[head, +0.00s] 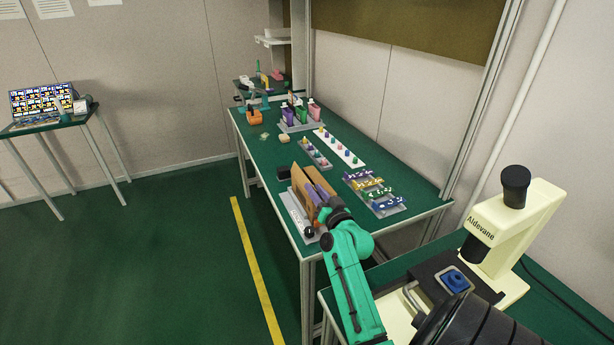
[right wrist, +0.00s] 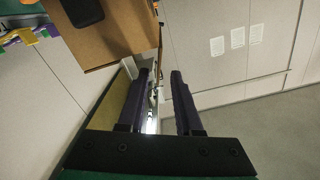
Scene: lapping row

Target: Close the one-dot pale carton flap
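A brown open carton (head: 301,181) stands near the front of the green bench in the head view. A brown cardboard face of it (right wrist: 125,35) fills the upper left of the right wrist view. My right gripper (head: 320,191) is at the carton's near right side, its dark purple fingers apart. In the right wrist view the fingers (right wrist: 160,85) have a clear gap, with a thin pale strip and bright edge behind the left finger. I cannot tell whether they touch the carton. The one-dot mark and the pale flap cannot be made out. My left gripper is not in view.
A white strip-like tray (head: 297,213) lies along the bench's left edge beside the carton. A grey tray of coloured parts (head: 390,209) stands to the right. Bottles (head: 300,112) stand farther back.

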